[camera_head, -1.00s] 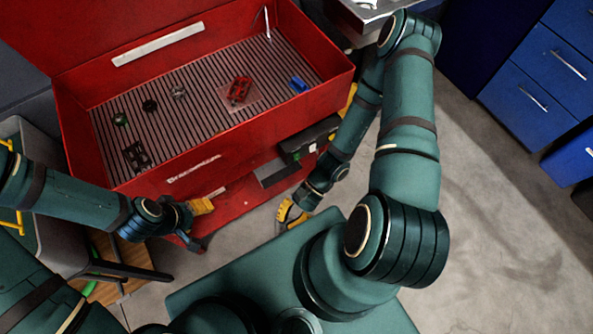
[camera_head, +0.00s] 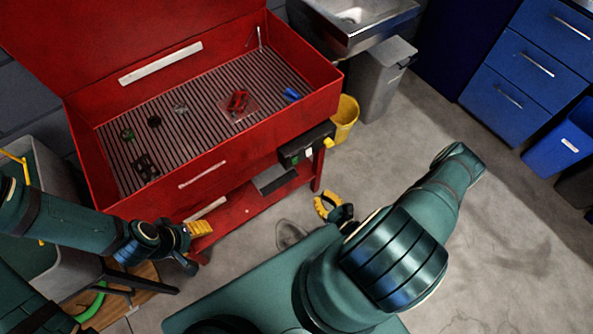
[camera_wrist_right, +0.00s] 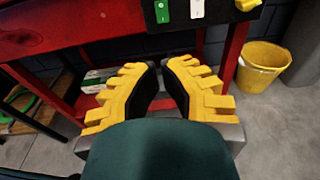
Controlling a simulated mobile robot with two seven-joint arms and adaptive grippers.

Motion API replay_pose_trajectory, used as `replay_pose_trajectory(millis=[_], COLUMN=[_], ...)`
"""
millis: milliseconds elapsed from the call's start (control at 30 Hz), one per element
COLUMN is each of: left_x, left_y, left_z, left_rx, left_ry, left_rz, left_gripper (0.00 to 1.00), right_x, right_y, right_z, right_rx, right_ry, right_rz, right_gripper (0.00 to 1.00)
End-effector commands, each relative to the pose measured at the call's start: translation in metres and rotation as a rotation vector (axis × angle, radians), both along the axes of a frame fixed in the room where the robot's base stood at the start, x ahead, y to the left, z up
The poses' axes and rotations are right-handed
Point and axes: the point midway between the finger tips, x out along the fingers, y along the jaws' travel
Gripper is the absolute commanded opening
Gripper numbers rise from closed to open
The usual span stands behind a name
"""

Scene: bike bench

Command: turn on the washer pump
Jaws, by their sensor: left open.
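The red parts washer (camera_head: 190,185) stands at centre left with its lid up. A black switch box (camera_head: 292,150) on its front right side carries a green switch (camera_wrist_right: 162,11), a white switch (camera_wrist_right: 197,9) and a yellow knob (camera_wrist_right: 247,4), cut by the right wrist view's top edge. I cannot tell the switch positions. My right gripper (camera_head: 328,205) is open and empty, below and in front of the box; its two yellow fingers (camera_wrist_right: 160,66) stand apart in the right wrist view. My left gripper (camera_head: 197,238) is open at the washer's front left corner.
A yellow bucket (camera_head: 345,118) and grey bin (camera_head: 384,80) stand right of the washer. A sink (camera_head: 360,22) is behind and blue drawers (camera_head: 515,60) are far right. Small parts lie on the washer's ribbed floor. Open concrete floor (camera_head: 440,120) lies to the right.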

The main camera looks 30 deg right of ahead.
Motion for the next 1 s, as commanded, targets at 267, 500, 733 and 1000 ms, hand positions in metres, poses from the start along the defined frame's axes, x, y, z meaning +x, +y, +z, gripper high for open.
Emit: replay_pose_trajectory(millis=[267,500,733,1000], left_x=[0.000,-0.001,0.000,0.002], left_y=[0.000,0.000,0.000,0.000], left_z=[0.000,-0.004,-0.011,-0.020], left_rx=[0.000,0.000,0.000,0.001], left_ry=[0.000,0.002,0.000,-0.004], left_rz=[0.000,-0.002,-0.001,0.000], left_gripper=[0.60,0.60,0.60,0.60], right_x=[0.001,0.026,0.071,0.117], right_y=[0.001,0.003,0.007,0.011], right_z=[0.000,-0.003,-0.009,-0.015], right_rx=[0.001,0.000,0.000,0.001], right_ry=[-0.001,-0.003,-0.004,-0.002], right_rz=[0.004,0.006,0.008,0.007], right_gripper=[0.00,0.00,0.00,0.00])
